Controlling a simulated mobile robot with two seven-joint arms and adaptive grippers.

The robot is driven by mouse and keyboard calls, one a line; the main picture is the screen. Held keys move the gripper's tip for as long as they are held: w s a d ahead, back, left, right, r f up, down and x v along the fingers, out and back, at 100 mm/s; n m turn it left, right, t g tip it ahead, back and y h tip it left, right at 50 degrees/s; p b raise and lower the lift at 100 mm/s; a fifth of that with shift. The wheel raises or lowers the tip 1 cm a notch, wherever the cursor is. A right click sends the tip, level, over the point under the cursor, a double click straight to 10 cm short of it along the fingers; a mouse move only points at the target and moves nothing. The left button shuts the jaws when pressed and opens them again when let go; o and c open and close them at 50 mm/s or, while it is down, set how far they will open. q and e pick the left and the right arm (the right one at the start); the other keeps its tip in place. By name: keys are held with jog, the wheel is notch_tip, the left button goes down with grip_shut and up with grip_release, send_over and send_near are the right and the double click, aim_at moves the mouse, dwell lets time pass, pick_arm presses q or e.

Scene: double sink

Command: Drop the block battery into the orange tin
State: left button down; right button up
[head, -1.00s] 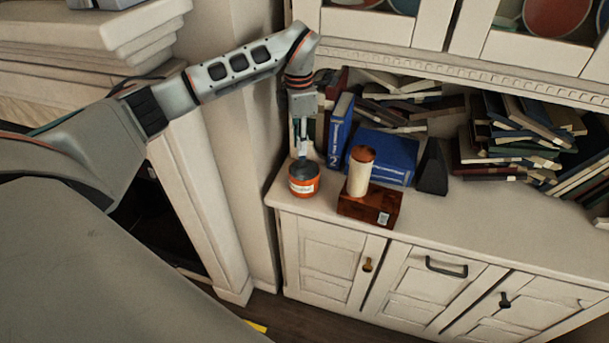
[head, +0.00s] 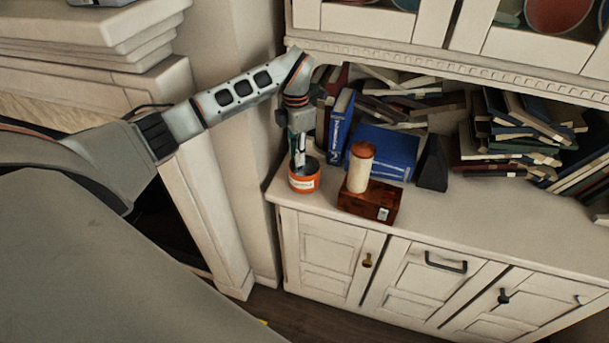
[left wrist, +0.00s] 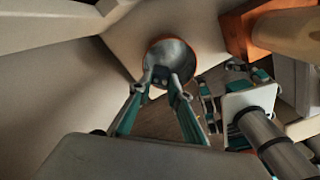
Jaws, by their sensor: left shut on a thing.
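The orange tin (head: 304,183) stands open and upright near the left end of the cabinet top. My left gripper (head: 300,160) points down over its mouth, with the fingertips at or just inside the rim. In the left wrist view the fingertips (left wrist: 161,82) are shut on a small dark block, the block battery (left wrist: 160,74), seen against the tin's grey inside (left wrist: 178,52). The battery is mostly hidden by the fingers. What seems to be my right gripper (left wrist: 222,88) shows at the right of the left wrist view, well away from the tin; its jaw opening is unclear.
A brown wooden box (head: 370,203) with a cream cylinder (head: 360,170) on it stands right of the tin. Blue books (head: 382,155) and a black wedge-shaped object (head: 432,165) stand behind. The cabinet top (head: 480,215) is clear toward the right front.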

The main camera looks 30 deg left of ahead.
pick_arm(q)
jog(key=c, duration=1.8)
grip_release()
notch_tip(320, 180, up, 12)
jog(key=shift+f, duration=0.1)
jog(key=shift+s, duration=0.1)
